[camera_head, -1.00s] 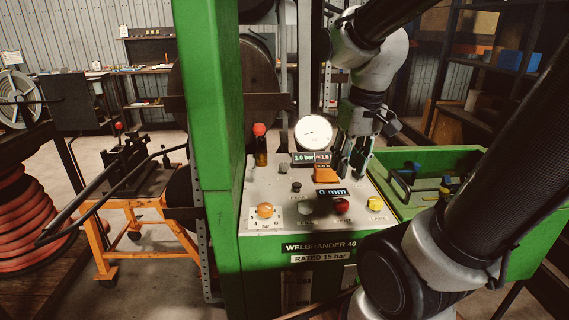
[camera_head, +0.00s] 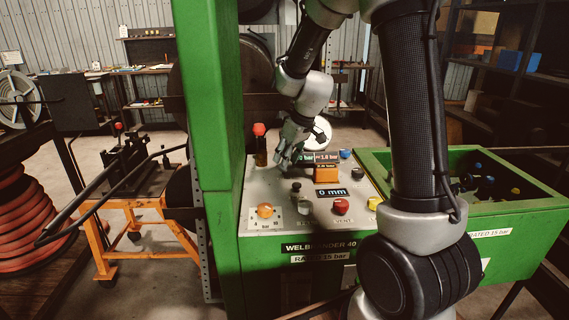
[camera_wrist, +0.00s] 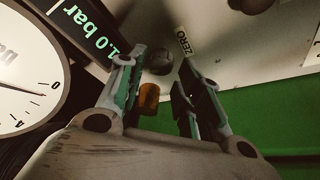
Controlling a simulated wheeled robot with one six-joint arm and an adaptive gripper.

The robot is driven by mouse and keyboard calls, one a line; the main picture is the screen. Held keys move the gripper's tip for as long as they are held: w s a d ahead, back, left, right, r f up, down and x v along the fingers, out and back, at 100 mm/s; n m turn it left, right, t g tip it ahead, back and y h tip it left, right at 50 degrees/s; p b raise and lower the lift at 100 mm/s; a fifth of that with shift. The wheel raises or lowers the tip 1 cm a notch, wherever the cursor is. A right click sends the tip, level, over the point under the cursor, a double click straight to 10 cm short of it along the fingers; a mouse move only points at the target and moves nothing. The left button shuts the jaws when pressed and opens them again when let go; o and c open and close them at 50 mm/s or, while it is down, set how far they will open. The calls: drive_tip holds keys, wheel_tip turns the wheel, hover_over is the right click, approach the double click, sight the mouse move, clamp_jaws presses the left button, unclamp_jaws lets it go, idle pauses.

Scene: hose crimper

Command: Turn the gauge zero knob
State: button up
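The zero knob (camera_wrist: 160,61) is a small dark round knob on the grey panel, beside a ZERO label (camera_wrist: 182,41) in the wrist view. My gripper (camera_wrist: 163,64) is open, with its two fingers apart on either side of the knob in that view. I cannot tell how far the tips are above it. In the head view my gripper (camera_head: 285,162) points down over the panel's back left and hides part of it. The white gauge (camera_head: 322,132) is partly behind it; its dial (camera_wrist: 25,75) fills the wrist view's left edge.
The panel (camera_head: 258,190) also carries an orange knob (camera_head: 265,210), a red button (camera_head: 341,206), a yellow knob (camera_head: 374,202) and a 0 mm display (camera_head: 331,193). A red-topped lever (camera_head: 259,130) stands behind left, beside the green post (camera_head: 210,150). A green tray (camera_head: 530,202) lies right.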

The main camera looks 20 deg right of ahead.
drive_tip(key=shift+x, duration=1.4)
drive_tip(key=c, duration=0.7)
drive_tip(key=shift+c, duration=0.2)
drive_tip(key=shift+s+m, duration=0.1)
drive_tip(key=shift+m, duration=0.2)
drive_tip(key=m+h, duration=0.2)
drive_tip(key=m, duration=0.3)
drive_tip(key=shift+a, duration=0.1)
drive_tip(key=m+h, duration=0.2)
drive_tip(key=m, duration=0.3)
drive_tip(key=shift+m, duration=0.4)
